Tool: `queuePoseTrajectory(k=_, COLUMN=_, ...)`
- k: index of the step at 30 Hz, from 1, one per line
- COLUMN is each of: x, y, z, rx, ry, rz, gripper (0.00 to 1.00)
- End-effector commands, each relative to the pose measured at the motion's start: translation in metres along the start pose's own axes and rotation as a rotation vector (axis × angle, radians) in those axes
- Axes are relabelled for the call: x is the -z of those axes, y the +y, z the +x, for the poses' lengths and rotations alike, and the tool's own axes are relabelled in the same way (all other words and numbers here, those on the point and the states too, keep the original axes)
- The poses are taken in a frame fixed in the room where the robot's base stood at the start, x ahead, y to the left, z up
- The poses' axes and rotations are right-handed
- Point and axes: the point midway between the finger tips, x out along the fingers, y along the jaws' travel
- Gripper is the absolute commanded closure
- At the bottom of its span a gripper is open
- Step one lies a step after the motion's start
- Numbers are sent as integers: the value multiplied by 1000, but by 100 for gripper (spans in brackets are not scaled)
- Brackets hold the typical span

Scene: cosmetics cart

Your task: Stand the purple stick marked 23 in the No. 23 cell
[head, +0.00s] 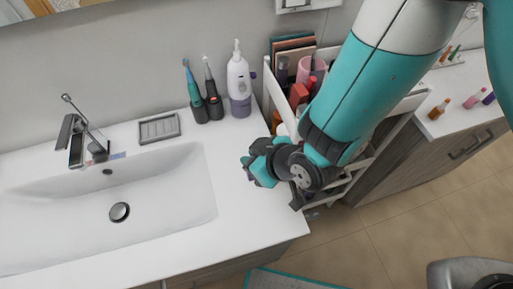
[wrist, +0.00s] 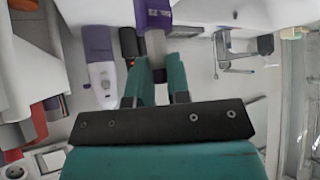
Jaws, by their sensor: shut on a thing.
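My gripper (wrist: 160,72) is shut on a purple stick (wrist: 153,16) with a silver lower part, seen at the top of the wrist view. Its number cannot be read. In the head view my gripper (head: 250,168) is above the white counter, left of the cart, and the stick is mostly hidden there. The white cart (head: 272,92) stands beside the counter, holding several cosmetics. My arm covers much of it, and no cell marked 23 can be made out.
A white pump bottle (head: 239,82) and two electric toothbrushes (head: 193,92) stand behind my gripper. A sink (head: 120,190) with a faucet (head: 80,135) and a grey soap dish (head: 159,129) lie left.

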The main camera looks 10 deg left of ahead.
Motion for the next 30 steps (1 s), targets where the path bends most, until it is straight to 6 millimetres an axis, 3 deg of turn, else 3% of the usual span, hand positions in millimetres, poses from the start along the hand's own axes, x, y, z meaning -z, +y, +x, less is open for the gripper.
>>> queuePoseTrajectory(k=12, x=-28, y=-1, z=29, rx=1, ry=0, rz=0, gripper=100)
queuePoseTrajectory(k=24, x=-33, y=-1, z=34, rx=1, ry=1, rz=-1, gripper=100)
queuePoseTrajectory(k=25, x=-31, y=-1, z=32, rx=1, ry=1, rz=-1, gripper=76)
queuePoseTrajectory(k=27, x=-31, y=-1, z=32, rx=1, ry=1, rz=-1, gripper=60)
queuePoseTrajectory(k=30, x=-31, y=-1, z=32, rx=1, ry=1, rz=-1, gripper=57)
